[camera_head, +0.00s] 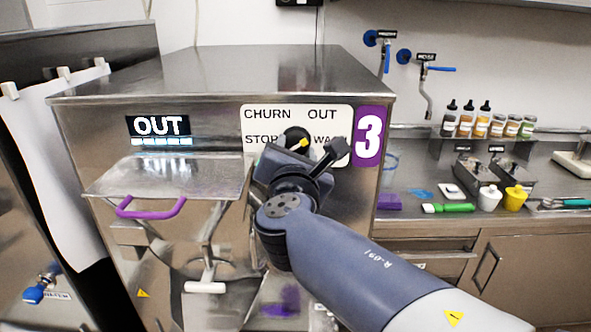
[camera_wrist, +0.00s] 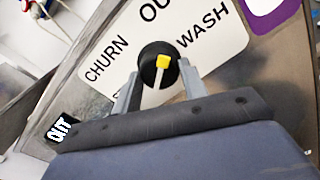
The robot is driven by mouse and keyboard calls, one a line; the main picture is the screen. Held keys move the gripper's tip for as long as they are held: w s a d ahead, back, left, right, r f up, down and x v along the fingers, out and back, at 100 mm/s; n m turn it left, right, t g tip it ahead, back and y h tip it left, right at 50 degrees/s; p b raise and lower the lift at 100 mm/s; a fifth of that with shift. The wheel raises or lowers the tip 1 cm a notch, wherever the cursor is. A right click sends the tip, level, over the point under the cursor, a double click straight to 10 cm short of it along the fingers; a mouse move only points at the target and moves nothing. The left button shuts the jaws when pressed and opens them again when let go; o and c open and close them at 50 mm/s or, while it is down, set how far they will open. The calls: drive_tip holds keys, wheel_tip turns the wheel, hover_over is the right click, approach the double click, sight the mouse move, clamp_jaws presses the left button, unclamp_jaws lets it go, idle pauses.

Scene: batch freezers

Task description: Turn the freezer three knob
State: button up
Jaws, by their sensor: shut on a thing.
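The freezer three knob (camera_head: 297,138) is a round black knob with a yellow-tipped pale pointer. It sits on a white plate (camera_head: 262,117) lettered CHURN, OUT, STOP and WASH, partly covered by my gripper (camera_head: 300,148). The freezer's display (camera_head: 158,126) reads OUT. In the wrist view my gripper (camera_wrist: 160,80) is shut on the knob (camera_wrist: 150,66), one finger on each side. STOP is mostly hidden there.
The steel freezer body (camera_head: 220,75) carries a purple "3" label (camera_head: 368,136). A purple handle (camera_head: 150,208) and a clear-looking lid (camera_head: 170,176) stick out left of my arm. A counter (camera_head: 415,213) with bottles and cups stands right.

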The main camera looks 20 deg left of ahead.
drive_tip(key=m+b, duration=0.1)
drive_tip(key=b, duration=0.1)
drive_tip(key=m+b, duration=0.2)
drive_tip(key=shift+f+m, duration=0.25)
drive_tip(key=shift+m, duration=0.05)
drive_tip(key=m+b, duration=0.3)
drive_tip(key=shift+r, duration=0.3)
drive_tip(key=o, duration=1)
drive_tip(key=shift+c, duration=0.2)
drive_tip(key=b+v, duration=0.1)
drive_tip(key=v, duration=0.9)
drive_tip(key=shift+s+b, duration=0.3)
drive_tip(key=shift+s, duration=0.1)
